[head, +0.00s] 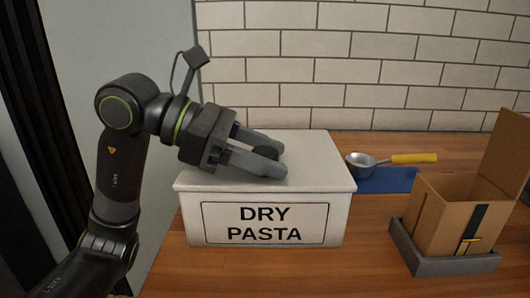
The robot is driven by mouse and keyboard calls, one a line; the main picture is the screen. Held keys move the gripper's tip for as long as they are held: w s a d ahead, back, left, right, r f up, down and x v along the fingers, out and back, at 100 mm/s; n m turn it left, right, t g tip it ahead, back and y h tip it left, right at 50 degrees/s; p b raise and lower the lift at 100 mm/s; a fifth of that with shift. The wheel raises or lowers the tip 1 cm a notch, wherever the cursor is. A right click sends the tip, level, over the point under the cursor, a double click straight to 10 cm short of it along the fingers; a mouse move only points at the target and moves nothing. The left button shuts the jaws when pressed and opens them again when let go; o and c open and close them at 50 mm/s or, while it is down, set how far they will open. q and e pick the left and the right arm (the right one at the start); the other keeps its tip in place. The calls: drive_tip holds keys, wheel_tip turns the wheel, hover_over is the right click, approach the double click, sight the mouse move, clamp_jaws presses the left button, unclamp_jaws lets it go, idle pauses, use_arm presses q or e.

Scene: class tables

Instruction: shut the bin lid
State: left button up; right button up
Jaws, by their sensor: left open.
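A white bin (188,222) labelled "DRY PASTA" stands on the wooden counter. Its white lid (318,165) lies flat over the top, with no gap visible along the front edge. I cannot tell whether the fingers touch the lid. My right gripper is not in view.
An open cardboard box (440,221) sits in a grey tray (422,266) at the right. A white brick wall (350,70) stands behind the counter.

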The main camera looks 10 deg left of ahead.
use_arm(q)
drive_tip(key=shift+a, duration=0.15)
drive_tip(key=v, duration=1.7)
drive_tip(key=shift+r, duration=0.15)
drive_tip(key=shift+s, duration=0.1)
